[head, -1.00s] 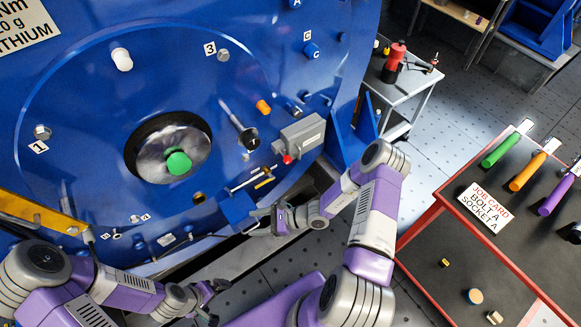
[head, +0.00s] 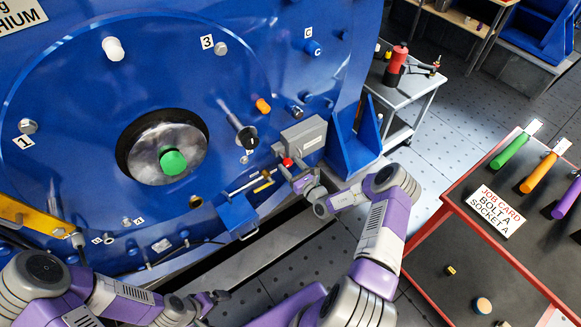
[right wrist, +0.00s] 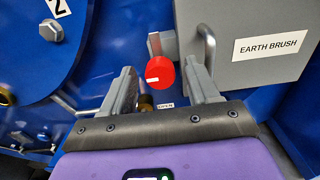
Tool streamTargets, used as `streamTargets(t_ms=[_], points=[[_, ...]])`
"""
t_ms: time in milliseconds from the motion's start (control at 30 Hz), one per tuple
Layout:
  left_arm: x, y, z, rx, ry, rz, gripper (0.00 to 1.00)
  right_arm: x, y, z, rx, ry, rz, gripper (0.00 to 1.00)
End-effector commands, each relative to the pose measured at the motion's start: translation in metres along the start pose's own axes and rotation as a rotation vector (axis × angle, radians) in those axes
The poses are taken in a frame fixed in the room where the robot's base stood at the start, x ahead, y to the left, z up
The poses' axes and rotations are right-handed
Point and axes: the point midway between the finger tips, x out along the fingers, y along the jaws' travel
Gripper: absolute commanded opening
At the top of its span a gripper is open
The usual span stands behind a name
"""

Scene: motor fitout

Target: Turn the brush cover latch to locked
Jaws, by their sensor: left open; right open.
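The brush cover latch has a round red knob (head: 287,162) at the lower left corner of the grey brush cover box (head: 303,135). In the right wrist view the red knob (right wrist: 160,72) sits on a short lever beside the grey box (right wrist: 245,45) labelled EARTH BRUSH. My right gripper (head: 293,173) is at the knob, with open fingers. In the right wrist view its fingertips (right wrist: 160,66) stand to either side of the knob, with gaps showing. My left gripper (head: 214,299) is open and empty, low in the head view, away from the latch.
A brass-coloured fitting and rod (head: 258,183) lie just left of my right gripper. A small label (right wrist: 165,106) sits below the knob, too small to read surely. A blue bracket (head: 352,135) stands right of the box. A red-edged table (head: 440,195) is further right.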

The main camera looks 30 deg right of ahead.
Motion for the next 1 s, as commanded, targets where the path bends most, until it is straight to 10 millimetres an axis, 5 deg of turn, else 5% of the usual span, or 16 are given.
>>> streamTargets(t_ms=[333,700,1000], points=[[0.0013,-0.0005,0.0,0.0,0.0,0.0,1.0,0.0056,0.0003,0.0006,0.001,0.0,0.0,0.6],[0.0013,-0.0005,0.0,0.0,0.0,0.0,1.0,0.0054,0.0003,0.0005,0.0,0.0,0.001,0.06],[-0.0013,0.0005,0.0001,0.0,0.0,0.0,1.0,0.0052,0.0003,0.0008,0.044,0.0,0.001,0.05]])
